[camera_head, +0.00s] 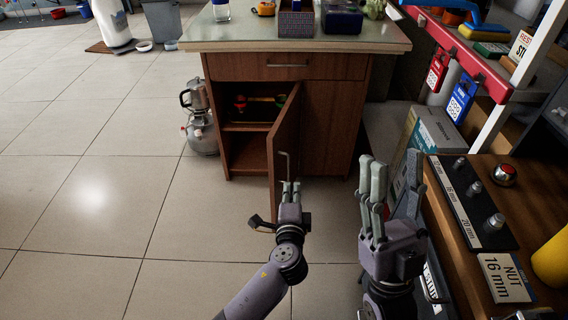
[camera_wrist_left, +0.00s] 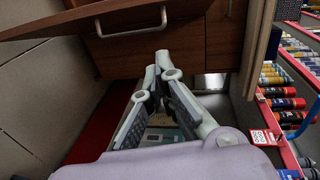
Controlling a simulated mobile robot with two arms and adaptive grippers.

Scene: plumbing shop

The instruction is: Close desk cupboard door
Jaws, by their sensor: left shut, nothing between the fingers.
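The brown desk cupboard door (camera_head: 284,137) stands open in the head view, swung out toward me and seen nearly edge-on, with its pale bar handle (camera_head: 287,163). The compartment behind it (camera_head: 247,150) is exposed. My left gripper (camera_head: 291,186) is shut and empty, close to the lower end of the handle; contact cannot be told. In the left wrist view its fingertips (camera_wrist_left: 166,63) lie below the door panel (camera_wrist_left: 70,28) and handle (camera_wrist_left: 132,22). My right gripper (camera_head: 389,177) is open and empty, right of the door, with its fingers apart and pointing up.
The desk top (camera_head: 290,42) carries a box and small items. A metal kettle (camera_head: 200,125) stands left of the desk. A cardboard box (camera_head: 432,130) and a wooden counter (camera_head: 490,200) crowd the right side.

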